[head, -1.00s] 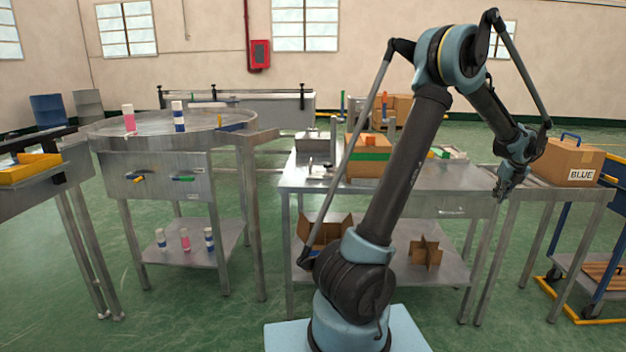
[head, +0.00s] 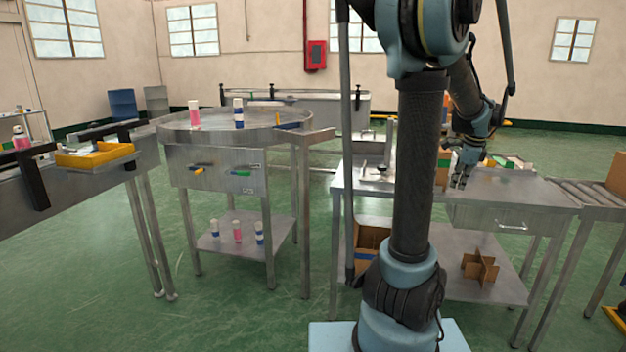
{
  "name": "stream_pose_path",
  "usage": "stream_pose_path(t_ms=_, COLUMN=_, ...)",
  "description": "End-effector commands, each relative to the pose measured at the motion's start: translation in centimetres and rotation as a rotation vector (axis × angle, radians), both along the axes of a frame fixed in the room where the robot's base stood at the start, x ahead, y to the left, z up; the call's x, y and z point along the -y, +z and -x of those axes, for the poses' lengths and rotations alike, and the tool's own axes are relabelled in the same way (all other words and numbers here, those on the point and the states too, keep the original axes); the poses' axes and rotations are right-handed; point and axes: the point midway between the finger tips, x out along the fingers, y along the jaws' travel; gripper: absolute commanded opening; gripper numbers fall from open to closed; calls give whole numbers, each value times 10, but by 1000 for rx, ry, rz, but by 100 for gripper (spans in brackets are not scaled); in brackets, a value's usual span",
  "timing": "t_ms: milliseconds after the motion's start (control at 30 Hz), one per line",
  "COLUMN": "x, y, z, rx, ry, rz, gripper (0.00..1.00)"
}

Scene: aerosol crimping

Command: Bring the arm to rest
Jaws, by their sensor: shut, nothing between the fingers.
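My gripper (head: 460,181) hangs pointing down above the steel worktable (head: 515,186), right of my arm's upright link. Its fingers look small and close together, and nothing is seen in them. My arm is bent, with its upper joint near the top edge of the view and the forearm coming down to the right. The arm hides part of the worktable and most of a cardboard box (head: 441,168) on it.
A round steel table (head: 215,129) at left carries a pink can (head: 194,114) and a blue-white can (head: 239,113). A yellow tray (head: 95,156) sits on the conveyor further left. A roller conveyor (head: 590,193) adjoins the worktable at right. Green floor between the tables is clear.

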Motion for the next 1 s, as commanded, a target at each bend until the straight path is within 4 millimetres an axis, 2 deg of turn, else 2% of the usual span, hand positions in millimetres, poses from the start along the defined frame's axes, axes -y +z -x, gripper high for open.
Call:
stream_pose_path(t_ms=33, x=-22, y=0, z=4, rx=-5, ry=73, rz=17, gripper=0)
stream_pose_path(t_ms=200, x=-84, y=-3, z=24, rx=-18, ry=330, rz=79, gripper=0)
stream_pose_path(t_ms=500, x=-175, y=-20, z=74, rx=-35, ry=783, rz=188, gripper=0)
stream_pose_path(t_ms=700, x=-222, y=-40, z=113, rx=-42, ry=1085, rz=259, gripper=0)
stream_pose_path(t_ms=1000, x=-272, y=-81, z=176, rx=-46, ry=1539, rz=367, gripper=0)
